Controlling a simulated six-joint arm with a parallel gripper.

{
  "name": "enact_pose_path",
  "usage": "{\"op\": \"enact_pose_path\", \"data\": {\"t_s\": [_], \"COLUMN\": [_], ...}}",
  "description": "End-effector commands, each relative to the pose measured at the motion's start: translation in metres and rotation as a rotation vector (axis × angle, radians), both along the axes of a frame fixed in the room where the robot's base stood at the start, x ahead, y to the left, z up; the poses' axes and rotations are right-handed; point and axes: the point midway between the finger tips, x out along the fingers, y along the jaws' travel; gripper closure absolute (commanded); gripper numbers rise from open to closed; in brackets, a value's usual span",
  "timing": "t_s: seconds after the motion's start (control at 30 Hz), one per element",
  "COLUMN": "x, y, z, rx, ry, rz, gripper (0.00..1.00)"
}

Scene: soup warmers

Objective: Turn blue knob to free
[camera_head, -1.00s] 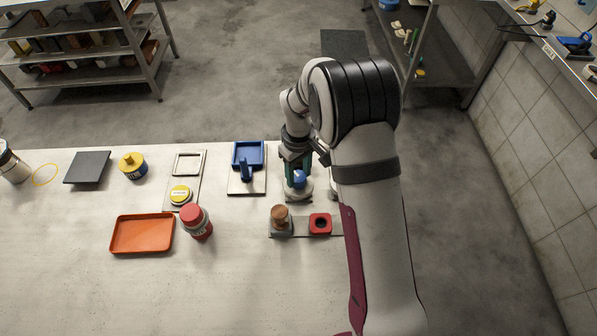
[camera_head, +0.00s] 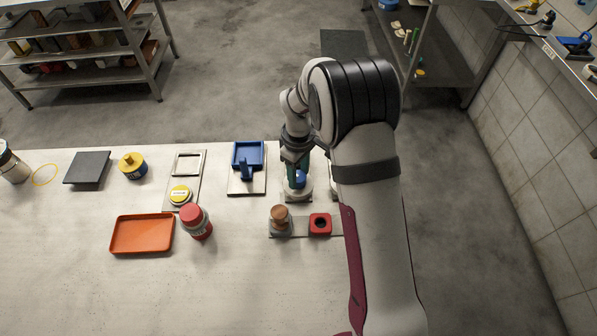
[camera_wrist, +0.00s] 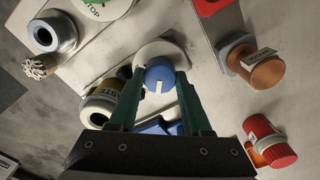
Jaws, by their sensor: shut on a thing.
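The blue knob (camera_head: 299,180) sits on a round pale base (camera_head: 298,195) near the far edge of the table. It also shows in the wrist view (camera_wrist: 159,76), with a white mark on its face. My gripper (camera_head: 296,171) reaches down onto it from above. In the wrist view, the two green fingers of my gripper (camera_wrist: 160,78) stand on either side of the knob, shut on it. The writing around the knob cannot be read, and part of the base is hidden by the fingers.
A wooden-topped knob (camera_head: 280,216) and a red square block (camera_head: 320,223) stand on a grey plate just in front. A blue tray fixture (camera_head: 248,155) is to the left. A red-capped jar (camera_head: 196,221) and an orange tray (camera_head: 142,234) lie farther left. The front table is clear.

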Motion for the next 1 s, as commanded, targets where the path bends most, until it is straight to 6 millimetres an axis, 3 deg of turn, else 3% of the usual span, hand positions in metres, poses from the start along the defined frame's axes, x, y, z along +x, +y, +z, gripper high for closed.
{"op": "enact_pose_path", "data": {"t_s": [0.07, 0.1, 0.23, 0.5, 0.63, 1.0], "x": [0.0, 0.0, 0.0, 0.0, 0.001, 0.001], "y": [0.0, 0.0, 0.0, 0.0, 0.0, 0.0], "z": [0.001, 0.001, 0.0, 0.001, 0.015, 0.125], "rx": [0.0, 0.0, 0.0, 0.0, 0.001, 0.001], "ry": [0.0, 0.0, 0.0, 0.0, -0.004, -0.006], "rz": [0.001, 0.001, 0.001, 0.0, 0.0, -0.001], "gripper": [1.0, 0.44, 0.21, 0.21, 0.21, 0.21]}}
